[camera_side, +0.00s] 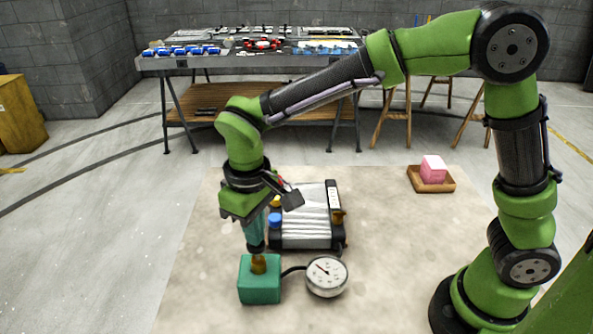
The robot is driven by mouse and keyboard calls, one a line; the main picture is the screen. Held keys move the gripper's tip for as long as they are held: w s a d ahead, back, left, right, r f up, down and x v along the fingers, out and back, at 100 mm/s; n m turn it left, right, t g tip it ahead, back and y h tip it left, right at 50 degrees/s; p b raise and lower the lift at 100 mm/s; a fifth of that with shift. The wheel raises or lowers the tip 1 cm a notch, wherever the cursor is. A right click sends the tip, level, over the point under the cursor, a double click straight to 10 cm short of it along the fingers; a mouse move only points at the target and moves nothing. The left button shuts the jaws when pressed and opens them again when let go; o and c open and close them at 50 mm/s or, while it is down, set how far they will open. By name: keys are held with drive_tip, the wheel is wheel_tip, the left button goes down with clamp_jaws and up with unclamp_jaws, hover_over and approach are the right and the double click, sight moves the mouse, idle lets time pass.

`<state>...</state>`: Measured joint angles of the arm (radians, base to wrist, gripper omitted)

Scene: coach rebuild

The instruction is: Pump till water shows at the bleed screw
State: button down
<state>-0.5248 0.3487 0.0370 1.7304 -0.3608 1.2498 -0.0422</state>
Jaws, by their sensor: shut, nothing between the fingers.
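A green box-shaped pump (260,281) stands on the mat at the front, with a brass-coloured knob (258,263) on top. A hose runs from it to a round white dial gauge (326,275); its reading is too small to tell. My gripper (256,250) points down, shut and empty, right over the knob. I cannot tell whether it touches the knob. Behind the gauge lies a silver finned radiator (308,215) with dark end tanks. A blue cap (274,220) and brass-coloured fitting (339,215) show on it. I cannot make out which part is the bleed screw, and no water is visible.
A pink block (433,169) sits in a wooden tray (418,184) at the mat's back right. The pale mat (400,270) is clear right of the gauge. A workbench (300,62) with tools and blue cans stands well behind.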

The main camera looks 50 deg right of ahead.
drive_tip(key=shift+f, duration=1.4)
drive_tip(key=shift+r, duration=2.15)
wheel_tip(320, 180, up, 7)
